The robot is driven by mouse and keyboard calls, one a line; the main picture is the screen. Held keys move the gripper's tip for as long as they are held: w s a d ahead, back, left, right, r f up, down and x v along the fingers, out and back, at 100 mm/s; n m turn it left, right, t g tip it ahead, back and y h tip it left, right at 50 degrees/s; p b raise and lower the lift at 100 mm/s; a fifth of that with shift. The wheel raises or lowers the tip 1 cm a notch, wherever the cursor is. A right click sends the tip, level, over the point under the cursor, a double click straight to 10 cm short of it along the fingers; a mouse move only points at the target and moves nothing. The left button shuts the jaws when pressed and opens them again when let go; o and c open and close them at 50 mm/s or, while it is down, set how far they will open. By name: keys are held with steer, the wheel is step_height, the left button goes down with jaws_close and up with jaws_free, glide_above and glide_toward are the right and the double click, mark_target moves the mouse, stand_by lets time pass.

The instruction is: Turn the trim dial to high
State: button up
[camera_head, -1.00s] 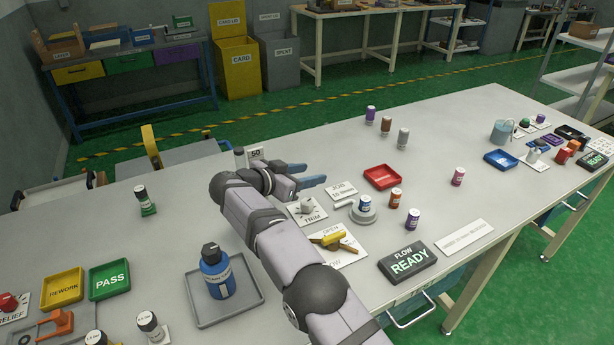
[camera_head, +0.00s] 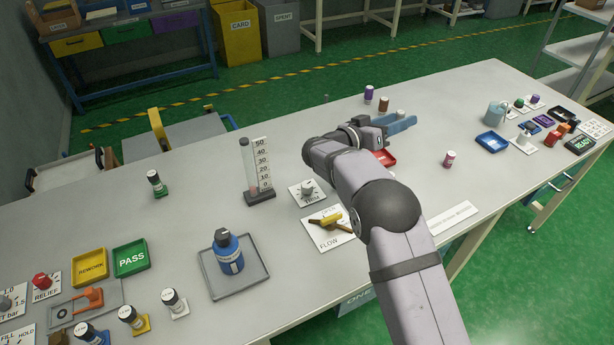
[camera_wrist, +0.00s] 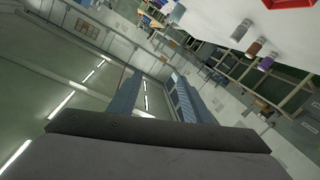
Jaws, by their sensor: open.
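The trim dial (camera_head: 307,188) is a grey knob on a white plate marked TRIM, in the middle of the table in the head view. Its pointer setting is too small to read. My gripper (camera_head: 408,122) is open and empty, above the table to the right of and beyond the dial, pointing right. In the wrist view its blue fingers (camera_wrist: 152,97) are spread with nothing between them. The dial is not in the wrist view.
The yellow FLOW valve (camera_head: 326,221) sits just in front of the dial. A scaled flow tube (camera_head: 246,165) stands to its left. A blue bottle (camera_head: 228,252) stands in a grey tray (camera_head: 262,283). A red tray (camera_head: 388,157) is partly hidden by my arm.

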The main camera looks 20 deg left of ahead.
steer(key=n+t+y, duration=0.1)
steer(key=n+t, duration=0.1)
steer(key=n, duration=0.1)
steer(key=n+g+y, duration=0.4)
steer(key=n+y, duration=0.5)
steer(key=y, duration=0.8)
glide_toward(308, 187)
steer(key=x, duration=0.3)
steer(key=shift+w+a+r+p, duration=0.2)
steer(key=shift+w+p, duration=0.1)
steer(key=shift+w, duration=0.15)
steer(key=shift+f+m, duration=0.25)
steer(key=shift+m, duration=1.05)
steer(key=shift+p+x, duration=0.75)
steer(key=shift+x, duration=2.85)
steer(key=shift+s+f, duration=0.1)
